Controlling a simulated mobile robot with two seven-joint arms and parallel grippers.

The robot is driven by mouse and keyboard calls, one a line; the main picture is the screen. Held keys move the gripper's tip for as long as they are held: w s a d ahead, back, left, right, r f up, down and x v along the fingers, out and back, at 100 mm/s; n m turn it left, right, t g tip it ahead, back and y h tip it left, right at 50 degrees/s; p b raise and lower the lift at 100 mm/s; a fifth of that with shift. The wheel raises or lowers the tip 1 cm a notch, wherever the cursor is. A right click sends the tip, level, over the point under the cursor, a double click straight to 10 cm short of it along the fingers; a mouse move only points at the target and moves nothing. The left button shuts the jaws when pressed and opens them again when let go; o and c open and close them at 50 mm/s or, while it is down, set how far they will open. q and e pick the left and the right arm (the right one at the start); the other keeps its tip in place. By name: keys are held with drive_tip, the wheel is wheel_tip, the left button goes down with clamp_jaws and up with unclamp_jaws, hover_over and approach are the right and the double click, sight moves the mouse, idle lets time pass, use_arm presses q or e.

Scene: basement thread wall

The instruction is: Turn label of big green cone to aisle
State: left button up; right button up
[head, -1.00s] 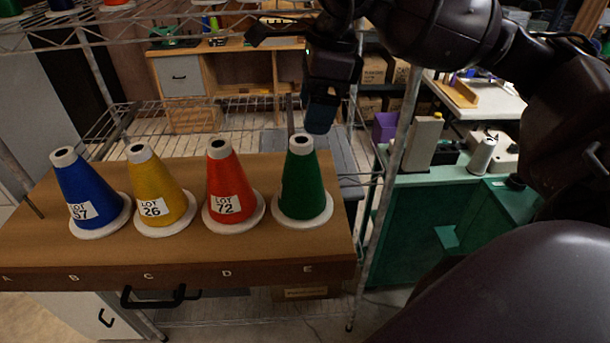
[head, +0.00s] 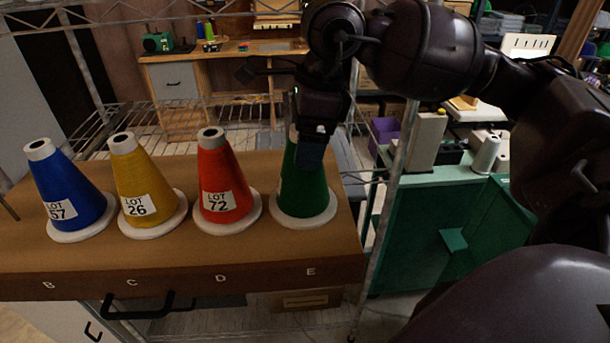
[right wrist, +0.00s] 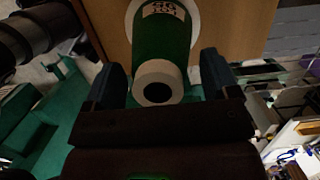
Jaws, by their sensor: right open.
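The big green cone (head: 305,195) stands upright on its white round base at the right end of the wooden shelf board, by the letter E. In the head view only a pale sliver of its label shows at its left edge.
Red (head: 222,170), yellow (head: 142,180) and blue (head: 66,185) cones stand left of the green one, their LOT labels facing me. The red cone is nearest. A wire rack post (head: 392,200) and a teal cabinet (head: 430,230) are to the right. The board's front strip is clear.

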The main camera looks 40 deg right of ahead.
use_arm(q)
drive_tip(key=shift+r, duration=0.1)
use_arm(e)
drive_tip(key=shift+r, duration=0.1)
drive_tip(key=shift+c, duration=0.6)
drive_tip(key=c, duration=0.7)
use_arm(q)
drive_tip(key=shift+s, duration=0.2)
drive_tip(key=shift+s+f, duration=0.1)
drive_tip(key=shift+f, duration=0.15)
use_arm(e)
drive_tip(key=shift+r, duration=0.2)
use_arm(q)
drive_tip(key=shift+f, duration=0.1)
